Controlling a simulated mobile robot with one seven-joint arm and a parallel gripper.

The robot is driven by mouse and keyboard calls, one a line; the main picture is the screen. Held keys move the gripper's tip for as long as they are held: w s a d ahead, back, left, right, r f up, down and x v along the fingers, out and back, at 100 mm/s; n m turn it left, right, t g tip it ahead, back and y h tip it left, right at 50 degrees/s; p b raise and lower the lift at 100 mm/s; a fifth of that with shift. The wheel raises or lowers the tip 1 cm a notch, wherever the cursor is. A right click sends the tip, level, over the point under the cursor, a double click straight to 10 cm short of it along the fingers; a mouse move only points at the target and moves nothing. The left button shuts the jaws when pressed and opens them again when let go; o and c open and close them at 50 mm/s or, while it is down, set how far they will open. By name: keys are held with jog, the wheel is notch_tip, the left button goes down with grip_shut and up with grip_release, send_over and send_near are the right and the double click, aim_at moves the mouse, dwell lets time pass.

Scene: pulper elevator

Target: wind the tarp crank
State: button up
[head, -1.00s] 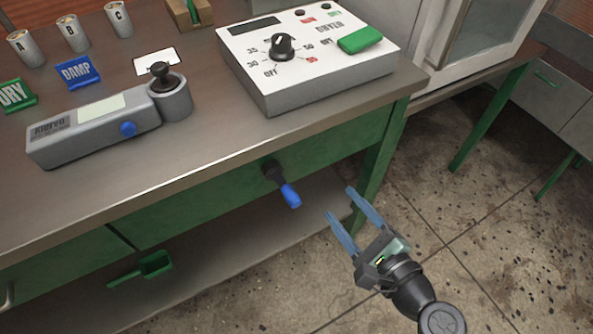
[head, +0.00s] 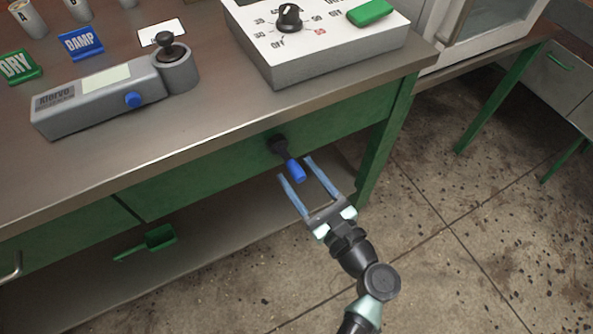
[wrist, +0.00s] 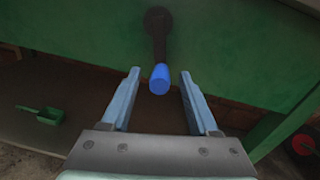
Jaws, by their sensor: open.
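The tarp crank is a black arm (head: 280,148) on the green front of the bench, with a blue handle (head: 297,171) pointing outward and down. My gripper (head: 293,168) is open, and its two blue fingers reach toward the handle. In the wrist view the blue handle (wrist: 160,79) lies between the fingertips (wrist: 160,74), with a gap on each side. The black crank arm (wrist: 158,30) runs up from it to the green panel. I cannot tell how deep the handle sits between the fingers.
A green scoop (head: 150,242) lies on the lower shelf (head: 200,250). A grey meter (head: 110,92) and a white dryer box (head: 320,50) stand on the bench top (head: 230,110). A green bench leg (head: 385,150) is right of the crank.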

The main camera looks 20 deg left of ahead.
jog(key=shift+w+a, duration=0.45)
jog(key=shift+a, duration=0.15)
grip_shut()
dwell(1.1)
